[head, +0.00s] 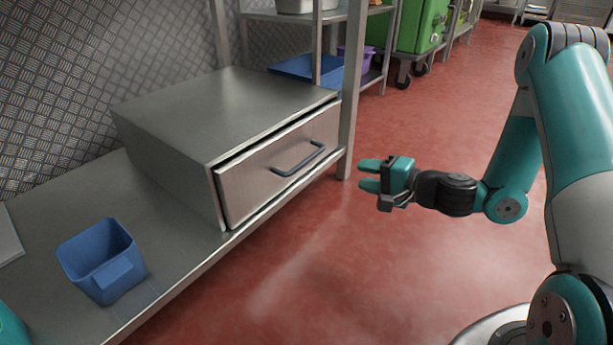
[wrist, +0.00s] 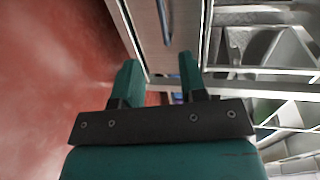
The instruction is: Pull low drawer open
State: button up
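The low drawer (head: 280,168) is a steel-fronted drawer in a metal housing on the low shelf. Its front sits nearly flush with the housing, with a dark gap along the top edge. A dark blue-grey bar handle (head: 298,160) is fixed on its front. My gripper (head: 369,175) is in the air to the right of the handle, apart from it, with its teal fingers spread and nothing between them. In the wrist view my gripper (wrist: 158,75) shows both fingers apart, with the drawer front (wrist: 150,35) and part of the handle (wrist: 163,20) beyond them.
A blue bin (head: 102,262) stands on the steel shelf (head: 185,255) left of the drawer housing. A metal post (head: 352,85) rises close to the drawer's right end. A blue tray (head: 305,69) and green wheeled bins (head: 422,25) are behind. The red floor (head: 320,260) before the drawer is clear.

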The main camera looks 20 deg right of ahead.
jog(key=p, duration=0.6)
send_near(308, 161)
jog(key=p+x, duration=0.2)
jog(key=x, duration=0.8)
jog(key=shift+d+f+p, duration=0.1)
jog(key=shift+f+p, duration=0.1)
jog(key=shift+p, duration=0.1)
jog(key=shift+w+a, duration=0.2)
jog(key=shift+w, duration=0.05)
jog(key=shift+c, duration=0.5)
grip_shut()
